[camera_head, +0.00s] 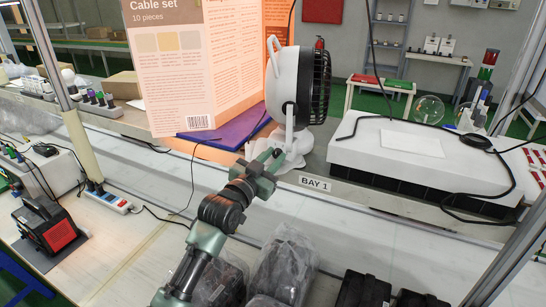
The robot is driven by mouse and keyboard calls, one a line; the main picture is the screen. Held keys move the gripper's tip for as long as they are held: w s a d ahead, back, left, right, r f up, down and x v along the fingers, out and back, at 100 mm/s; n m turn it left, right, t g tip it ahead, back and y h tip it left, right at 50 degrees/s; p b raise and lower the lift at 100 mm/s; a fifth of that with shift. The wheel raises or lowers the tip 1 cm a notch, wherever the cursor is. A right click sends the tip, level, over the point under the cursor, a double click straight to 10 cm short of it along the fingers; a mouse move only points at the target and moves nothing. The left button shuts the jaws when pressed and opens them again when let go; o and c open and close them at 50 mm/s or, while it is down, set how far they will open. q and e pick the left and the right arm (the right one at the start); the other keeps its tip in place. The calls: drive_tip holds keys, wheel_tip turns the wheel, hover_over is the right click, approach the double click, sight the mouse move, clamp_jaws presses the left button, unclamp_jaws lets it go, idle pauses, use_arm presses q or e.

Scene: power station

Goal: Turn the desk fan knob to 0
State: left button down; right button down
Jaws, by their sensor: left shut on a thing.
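The desk fan (284,85) has a white back and a black front cage and stands on the shelf, facing right. Its white stand and base (318,148) are partly covered by my left gripper (277,158). My left gripper is at the front of the fan's base, with its fingers shut on the small fan knob there. The knob itself is hidden by the fingers, so its setting cannot be read. My right gripper is out of view.
A large orange cable set box (185,60) stands left of the fan, by a purple folder (222,132). A white unit (425,150) lies to the right with a black cable on it. Bagged dark items (285,262) lie below the shelf edge.

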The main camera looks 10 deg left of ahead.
use_arm(q)
drive_tip(key=c, duration=1.5)
unclamp_jaws()
drive_tip(key=shift+w, duration=0.1)
drive_tip(key=shift+b+v, duration=1.15)
drive_tip(key=shift+v, duration=2.75)
drive_tip(key=shift+f, duration=0.1)
